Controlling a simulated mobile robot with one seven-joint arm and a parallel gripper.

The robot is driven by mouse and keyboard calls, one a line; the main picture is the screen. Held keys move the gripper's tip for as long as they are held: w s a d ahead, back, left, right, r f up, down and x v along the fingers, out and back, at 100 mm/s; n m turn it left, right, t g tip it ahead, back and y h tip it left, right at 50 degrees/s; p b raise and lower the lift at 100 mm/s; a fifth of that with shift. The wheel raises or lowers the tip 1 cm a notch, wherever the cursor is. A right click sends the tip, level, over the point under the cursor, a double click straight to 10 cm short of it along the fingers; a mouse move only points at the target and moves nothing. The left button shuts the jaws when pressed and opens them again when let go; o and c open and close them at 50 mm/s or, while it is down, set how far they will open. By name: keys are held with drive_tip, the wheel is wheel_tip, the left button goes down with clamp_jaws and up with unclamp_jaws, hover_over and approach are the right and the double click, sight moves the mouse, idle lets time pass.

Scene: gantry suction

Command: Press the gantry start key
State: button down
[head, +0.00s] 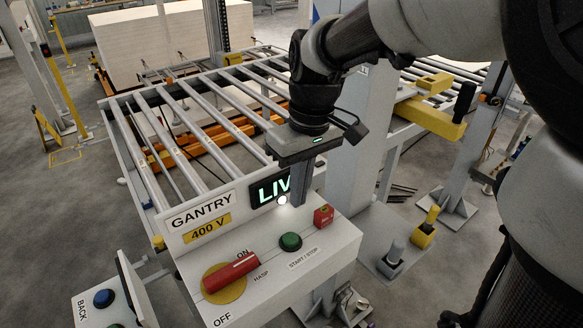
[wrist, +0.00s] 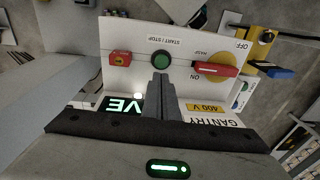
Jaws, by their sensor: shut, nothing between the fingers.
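The control box (head: 335,240) has a sloped white top with a round green key (head: 291,241) beside the START / STOP lettering. In the wrist view the green key (wrist: 161,61) shows fully, just past my fingertips. My gripper (head: 299,203) points down, shut and empty, over the back of the box, behind the green key in the head view. The tips look apart from the key; their height above the panel is hard to tell. A red handle (head: 232,271) on a yellow disc has its free end near the ON and HASP lettering.
A small red block (head: 323,215) stands right of the green key. A white lamp (head: 282,200) glows below the display. A roller conveyor (head: 200,110) runs behind the box. A blue button (head: 104,298) marked BACK is at lower left.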

drive_tip(key=shift+d+r, duration=0.1)
drive_tip(key=shift+r, duration=1.1)
drive_tip(key=s+d+r+m+t+h+p, duration=0.1)
drive_tip(key=s+d+r+m+t+p, duration=0.3)
drive_tip(key=s+d, duration=0.6)
wheel_tip(320, 180, up, 4)
drive_tip(key=s+m+t, duration=0.1)
drive_tip(key=m, duration=0.1)
drive_tip(key=shift+s+f+m, duration=0.2)
drive_tip(key=shift+s+m, duration=0.2)
idle(1.8)
